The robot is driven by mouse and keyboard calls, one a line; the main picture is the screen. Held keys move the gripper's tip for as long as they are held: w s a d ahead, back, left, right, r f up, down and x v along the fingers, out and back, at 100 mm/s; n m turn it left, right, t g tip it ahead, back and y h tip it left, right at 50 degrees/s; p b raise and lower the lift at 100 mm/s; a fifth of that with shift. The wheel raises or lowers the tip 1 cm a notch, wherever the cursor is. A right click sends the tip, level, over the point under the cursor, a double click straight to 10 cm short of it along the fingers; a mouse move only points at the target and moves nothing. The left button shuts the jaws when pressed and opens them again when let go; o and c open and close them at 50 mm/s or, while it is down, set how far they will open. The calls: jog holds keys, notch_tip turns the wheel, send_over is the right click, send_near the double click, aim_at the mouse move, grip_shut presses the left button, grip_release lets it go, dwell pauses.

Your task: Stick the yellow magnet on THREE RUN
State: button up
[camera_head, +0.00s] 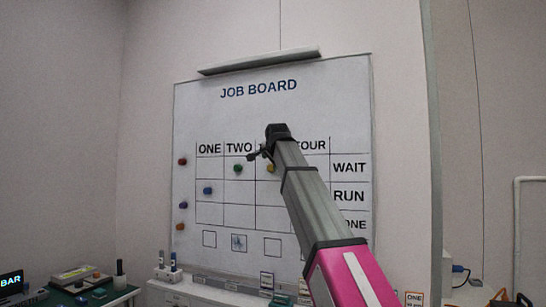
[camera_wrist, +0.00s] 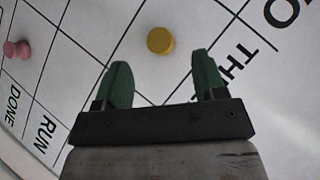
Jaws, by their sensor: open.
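The yellow magnet (camera_head: 270,168) is on the job board (camera_head: 270,110), in column THREE of the WAIT row, partly hidden by my arm in the head view. In the wrist view the yellow magnet (camera_wrist: 160,40) lies beyond my fingertips, roughly midway between them. My gripper (camera_wrist: 160,60) is open and empty, with one green finger to each side. In the head view my gripper (camera_head: 262,153) is in front of the THREE heading. The THREE RUN cell (camera_head: 269,192) is below the magnet; its left part shows bare and my arm hides the rest.
A green magnet (camera_head: 238,168) is in TWO WAIT and a blue magnet (camera_head: 207,190) in ONE RUN. Several magnets sit along the board's left edge, including a red one (camera_head: 182,161). A pink magnet (camera_wrist: 15,49) shows near DONE in the wrist view. A ledge (camera_head: 215,285) runs below.

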aim_at(270, 168)
jog(key=shift+x, duration=2.7)
jog(key=c, duration=1)
jog(key=shift+s+a, duration=0.25)
jog(key=shift+s, duration=0.5)
jog(key=shift+s+a, duration=0.3)
jog(key=shift+s, duration=0.45)
jog(key=shift+s+a, duration=0.35)
jog(key=shift+s, duration=0.6)
jog(key=shift+s+a, duration=0.35)
jog(key=shift+s, duration=0.55)
jog(key=shift+s+a, duration=0.35)
jog(key=shift+s, duration=0.6)
